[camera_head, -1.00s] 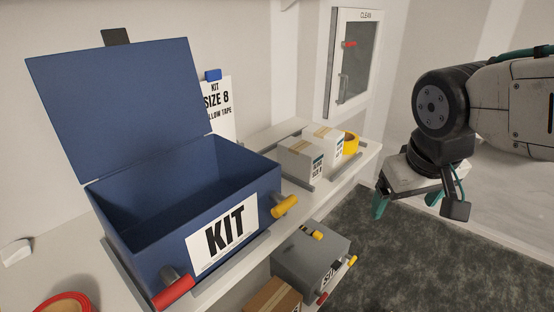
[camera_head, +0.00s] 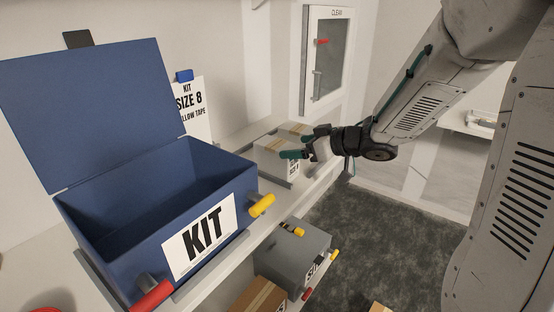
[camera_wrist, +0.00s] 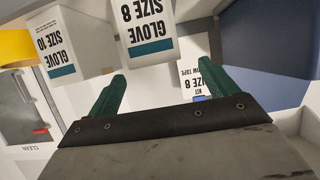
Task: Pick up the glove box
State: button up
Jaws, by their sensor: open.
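The size 8 glove box (camera_head: 268,160) is white with a tan strip and stands on the shelf just right of the blue kit box. In the wrist view the size 8 glove box (camera_wrist: 145,20) shows upside down, its label facing me, above the space between my fingers. A size 10 glove box (camera_wrist: 62,45) stands beside it; in the head view this second box (camera_head: 296,127) is partly hidden behind my gripper. My gripper (camera_head: 301,146) has teal fingers, spread and empty, close to the size 8 box. The fingers also show in the wrist view (camera_wrist: 162,72).
The open blue KIT box (camera_head: 150,205) has red and yellow handles. A sign (camera_head: 188,105) behind it reads KIT SIZE 8 and yellow tape. Yellow tape (camera_wrist: 18,44) lies past the size 10 box. A grey box (camera_head: 290,250) sits lower down. A CLEAN cabinet (camera_head: 326,60) hangs behind.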

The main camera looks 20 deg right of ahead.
aim_at(285, 146)
jog(key=x, duration=0.7)
jog(key=shift+w+d, duration=0.15)
jog(key=shift+w, duration=0.1)
jog(key=c, duration=1.3)
